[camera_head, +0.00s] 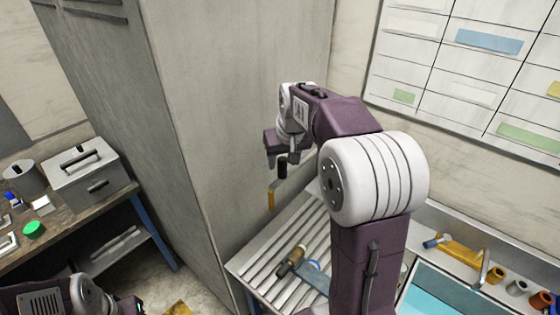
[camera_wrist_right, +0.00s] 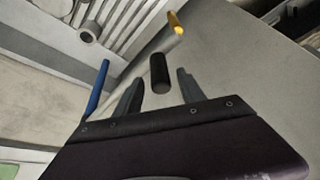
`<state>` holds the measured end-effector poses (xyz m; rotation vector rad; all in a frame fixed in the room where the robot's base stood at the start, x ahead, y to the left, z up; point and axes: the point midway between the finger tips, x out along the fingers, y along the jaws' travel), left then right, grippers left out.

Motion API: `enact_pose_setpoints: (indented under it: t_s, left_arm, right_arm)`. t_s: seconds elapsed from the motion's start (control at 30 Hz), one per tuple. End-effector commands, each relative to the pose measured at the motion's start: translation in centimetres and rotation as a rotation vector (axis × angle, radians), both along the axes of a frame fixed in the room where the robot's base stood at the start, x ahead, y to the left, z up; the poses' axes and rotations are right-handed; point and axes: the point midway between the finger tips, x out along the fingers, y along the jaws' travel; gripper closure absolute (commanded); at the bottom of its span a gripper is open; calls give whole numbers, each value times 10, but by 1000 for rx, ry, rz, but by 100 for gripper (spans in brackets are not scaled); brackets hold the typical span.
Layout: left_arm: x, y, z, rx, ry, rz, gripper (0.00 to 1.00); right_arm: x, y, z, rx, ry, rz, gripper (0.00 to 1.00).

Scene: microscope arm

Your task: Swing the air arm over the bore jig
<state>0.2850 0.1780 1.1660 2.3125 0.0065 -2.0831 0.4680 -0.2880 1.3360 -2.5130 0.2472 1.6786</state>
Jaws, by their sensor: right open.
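My right gripper (camera_head: 281,160) is open, beside the grey cabinet and above the slatted bench. A black cylindrical grip (camera_head: 282,168) sits at its jaws, with a yellow piece (camera_head: 271,196) just below; I take these as parts of the air arm. In the right wrist view, the open jaws (camera_wrist_right: 160,79) stand either side of the black grip (camera_wrist_right: 160,68), with gaps visible. The yellow piece (camera_wrist_right: 174,20) lies beyond it. The rest of the air arm is hidden or unclear. I cannot identify the bore jig with certainty. My left gripper is out of frame; only its arm shows.
A tall grey cabinet (camera_head: 225,110) stands close beside my right gripper. The slatted bench (camera_head: 250,262) below holds a brown cylindrical part (camera_head: 291,261) and a blue piece (camera_head: 316,273). A blue-lined tray (camera_head: 440,292) is at right. A side bench at left carries a metal box (camera_head: 88,177).

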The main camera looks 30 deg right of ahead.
Motion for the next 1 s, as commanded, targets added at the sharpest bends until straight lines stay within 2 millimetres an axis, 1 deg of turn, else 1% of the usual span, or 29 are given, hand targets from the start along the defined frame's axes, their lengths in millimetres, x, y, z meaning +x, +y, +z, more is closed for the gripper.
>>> enact_pose_setpoints:
  t_s: [0.03,0.1,0.2,0.3,0.47,0.5,0.53,0.63,0.67,1.0]
  left_arm:
    - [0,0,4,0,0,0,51]
    - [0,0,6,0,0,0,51]
    - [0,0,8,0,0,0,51]
    - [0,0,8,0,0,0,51]
    - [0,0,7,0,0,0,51]
    - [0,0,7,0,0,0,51]
    - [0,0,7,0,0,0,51]
    - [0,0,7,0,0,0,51]
    - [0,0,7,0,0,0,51]
    - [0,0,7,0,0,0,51]
  right_arm:
    - [2,0,-7,2,6,0,53]
    - [7,-1,-17,2,4,0,53]
    - [10,-2,-25,0,1,0,53]
    - [11,-2,-28,0,0,0,53]
    - [11,-2,-29,0,-1,0,53]
    - [12,-2,-28,0,-1,0,59]
    - [12,-2,-28,0,-1,0,67]
    - [11,-2,-28,0,-1,0,95]
    - [11,-2,-28,0,-1,0,100]
    - [12,-2,-28,-1,-3,0,100]
